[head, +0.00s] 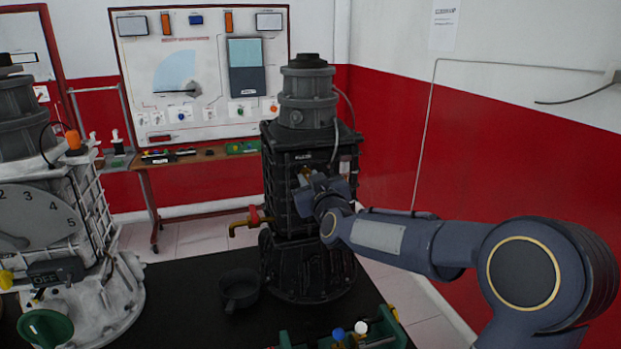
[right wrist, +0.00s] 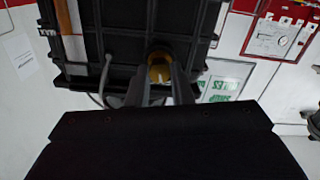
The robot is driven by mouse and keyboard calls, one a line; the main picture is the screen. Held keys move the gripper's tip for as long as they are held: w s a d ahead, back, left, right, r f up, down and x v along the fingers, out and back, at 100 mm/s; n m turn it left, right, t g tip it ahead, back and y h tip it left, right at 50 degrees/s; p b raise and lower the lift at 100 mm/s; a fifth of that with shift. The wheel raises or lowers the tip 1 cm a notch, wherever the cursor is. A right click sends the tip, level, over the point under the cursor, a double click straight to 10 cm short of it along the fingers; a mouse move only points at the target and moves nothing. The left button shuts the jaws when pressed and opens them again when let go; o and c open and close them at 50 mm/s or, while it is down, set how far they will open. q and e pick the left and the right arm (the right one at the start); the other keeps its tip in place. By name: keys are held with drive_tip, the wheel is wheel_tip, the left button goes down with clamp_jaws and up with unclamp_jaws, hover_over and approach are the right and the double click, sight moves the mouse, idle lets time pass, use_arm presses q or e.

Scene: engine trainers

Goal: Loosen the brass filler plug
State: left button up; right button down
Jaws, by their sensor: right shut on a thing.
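The brass filler plug (right wrist: 160,68) sits in the side of the black engine trainer (head: 285,215), which stands upright on the dark table. In the head view only a small brass patch (head: 305,172) shows beside my gripper. My right gripper (head: 304,185) reaches the trainer's face from the right and is shut on the plug. In the right wrist view its two fingers (right wrist: 160,88) lie on either side of the plug. The plug's seat is partly hidden. My left gripper is not in view.
A brass tap with a red part (head: 250,222) juts left from the trainer. A dark cup (head: 239,290) stands below it on the table. A green tray (head: 340,340) with small parts is at the front. A white trainer (head: 85,235) stands at left.

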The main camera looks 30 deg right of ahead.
drive_tip(key=shift+a+f+n+p, duration=0.1)
drive_tip(key=shift+n+p, duration=2.3)
drive_tip(key=shift+n, duration=5.4)
drive_tip(key=c, duration=1.3)
unclamp_jaws()
drive_tip(key=b+v, duration=0.1)
drive_tip(key=v, duration=0.6)
drive_tip(key=shift+s, duration=0.4)
